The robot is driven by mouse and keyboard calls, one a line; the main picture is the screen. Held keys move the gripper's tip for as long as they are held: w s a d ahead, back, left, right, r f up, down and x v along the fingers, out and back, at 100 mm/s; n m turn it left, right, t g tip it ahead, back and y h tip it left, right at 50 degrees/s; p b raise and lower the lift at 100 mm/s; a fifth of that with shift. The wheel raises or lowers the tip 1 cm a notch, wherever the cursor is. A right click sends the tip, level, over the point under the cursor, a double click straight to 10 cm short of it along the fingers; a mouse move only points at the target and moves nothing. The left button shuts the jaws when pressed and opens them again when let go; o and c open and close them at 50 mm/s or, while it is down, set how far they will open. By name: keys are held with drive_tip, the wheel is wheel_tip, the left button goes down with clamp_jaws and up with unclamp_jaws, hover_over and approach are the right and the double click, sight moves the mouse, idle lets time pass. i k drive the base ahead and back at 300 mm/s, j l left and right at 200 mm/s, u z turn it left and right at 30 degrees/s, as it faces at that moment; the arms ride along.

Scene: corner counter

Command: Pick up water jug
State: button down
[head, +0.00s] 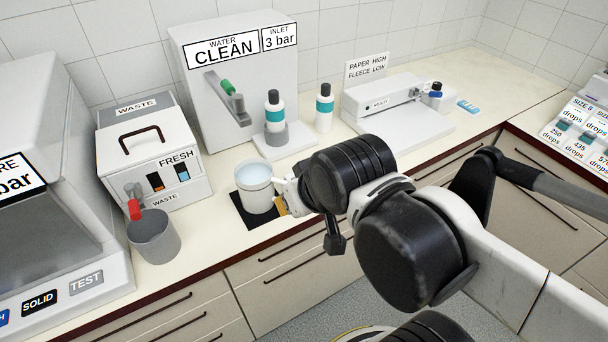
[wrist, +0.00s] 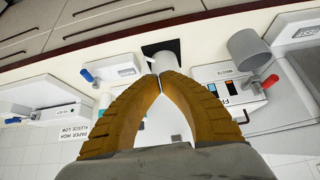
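The water jug (head: 259,197) is a pale, round vessel with bluish water inside. It stands upright at the black mat (head: 240,212) on the counter; I cannot tell whether its base is quite touching. My gripper (head: 281,205) is at the jug's right side, with only a bit of an orange finger showing beside it. In the wrist view, the two orange fingers (wrist: 158,76) come together at their tips, right at the jug (wrist: 166,63). They look shut on its thin handle, though the contact itself is mostly hidden.
A grey cup (head: 155,240) stands below the red tap, left of the jug. Behind are the fresh/waste box (head: 155,165), the water dispenser (head: 235,85), and white bottles with teal bands (head: 324,108). Drawers lie below the counter edge.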

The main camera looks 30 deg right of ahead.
sight(255, 180)
drive_tip(key=i+j+z, duration=0.1)
drive_tip(key=j+z, duration=1.05)
drive_tip(key=i+j, duration=0.05)
drive_tip(key=j, duration=0.1)
